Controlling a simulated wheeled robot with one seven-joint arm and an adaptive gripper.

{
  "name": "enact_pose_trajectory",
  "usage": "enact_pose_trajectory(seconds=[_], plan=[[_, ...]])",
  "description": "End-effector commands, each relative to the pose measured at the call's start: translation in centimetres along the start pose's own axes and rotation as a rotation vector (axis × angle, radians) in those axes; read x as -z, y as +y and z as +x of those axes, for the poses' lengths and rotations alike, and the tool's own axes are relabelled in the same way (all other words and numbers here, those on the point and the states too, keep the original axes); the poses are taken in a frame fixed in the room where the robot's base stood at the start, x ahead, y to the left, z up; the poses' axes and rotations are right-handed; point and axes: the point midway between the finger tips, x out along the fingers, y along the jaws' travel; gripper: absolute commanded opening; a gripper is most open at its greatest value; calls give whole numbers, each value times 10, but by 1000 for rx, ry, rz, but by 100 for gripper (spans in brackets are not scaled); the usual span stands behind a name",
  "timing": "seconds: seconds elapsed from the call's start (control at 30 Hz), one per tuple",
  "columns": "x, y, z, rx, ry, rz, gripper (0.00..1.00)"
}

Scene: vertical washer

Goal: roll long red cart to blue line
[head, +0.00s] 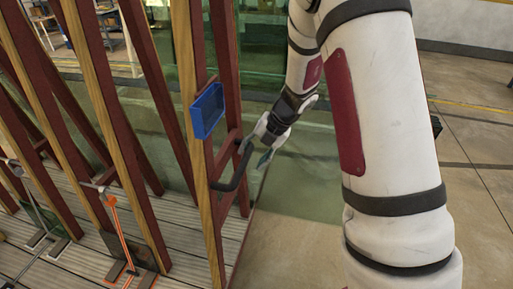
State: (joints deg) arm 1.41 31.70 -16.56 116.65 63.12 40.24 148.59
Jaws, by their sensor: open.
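The long red cart (193,80) fills the left side of the head view. It has tall dark-red and wood-faced slanted posts above a grey slatted deck (205,238). A dark bent handle (236,176) sticks out at its right end, below a blue box (207,111) fixed to a post. My gripper (254,153) is open beside the upper end of this handle. I cannot tell whether its fingers touch or surround it. No blue line shows in this view.
Greenish see-through panels (265,65) stand behind the posts. Clamps with an orange lever (122,235) sit on the deck at lower left. Open concrete floor (470,140) with a yellow line (475,107) lies to the right. A workbench (115,30) stands at the back left.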

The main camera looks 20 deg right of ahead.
Motion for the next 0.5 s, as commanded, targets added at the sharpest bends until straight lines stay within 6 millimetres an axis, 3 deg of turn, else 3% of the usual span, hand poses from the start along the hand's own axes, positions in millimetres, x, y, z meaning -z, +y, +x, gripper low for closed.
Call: enact_pose_trajectory(seconds=[0.5], plan=[[-1,0,67,1,1,0,50]])
